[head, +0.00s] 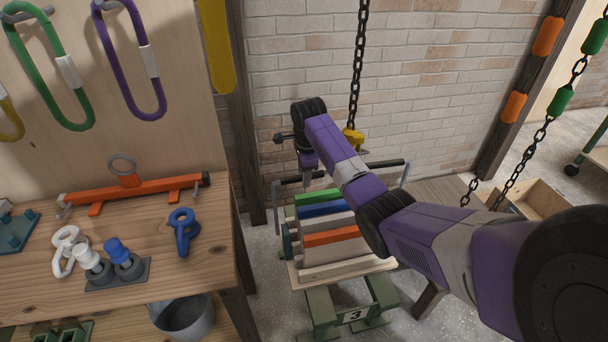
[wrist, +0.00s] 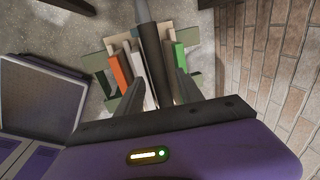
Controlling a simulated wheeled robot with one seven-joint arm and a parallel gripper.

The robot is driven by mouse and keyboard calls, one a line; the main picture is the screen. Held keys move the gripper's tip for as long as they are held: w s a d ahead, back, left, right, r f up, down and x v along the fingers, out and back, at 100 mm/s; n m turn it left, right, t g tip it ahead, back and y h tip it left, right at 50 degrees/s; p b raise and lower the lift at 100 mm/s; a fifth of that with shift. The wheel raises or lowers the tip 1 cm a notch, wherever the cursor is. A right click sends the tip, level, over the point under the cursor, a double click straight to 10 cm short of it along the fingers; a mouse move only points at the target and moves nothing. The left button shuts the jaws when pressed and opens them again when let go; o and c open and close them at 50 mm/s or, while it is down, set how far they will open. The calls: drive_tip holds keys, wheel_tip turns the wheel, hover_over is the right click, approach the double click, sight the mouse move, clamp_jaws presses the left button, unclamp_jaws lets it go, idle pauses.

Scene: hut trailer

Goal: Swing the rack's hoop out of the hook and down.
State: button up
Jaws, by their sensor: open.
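The rack (head: 345,268) is a pale wooden frame holding green, blue, orange and pale boards, on a green stand. Its hoop (head: 392,164) is raised, with a dark crossbar above the boards. A yellow hook (head: 352,137) hangs on a chain at the crossbar; my arm hides where they meet. My gripper (head: 307,180) points down at the left part of the crossbar. In the wrist view my gripper (wrist: 160,92) is open, with the crossbar (wrist: 152,55) running between its two fingers. I cannot tell whether either finger touches it.
A wooden workbench (head: 150,240) with shackles and an orange spreader bar (head: 135,192) stands at the left. A brick wall (head: 430,85) is behind the rack. Another chain (head: 525,160) hangs at the right, near an open wooden crate (head: 540,200).

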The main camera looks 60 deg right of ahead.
drive_tip(key=shift+f, duration=0.15)
clamp_jaws()
idle(1.4)
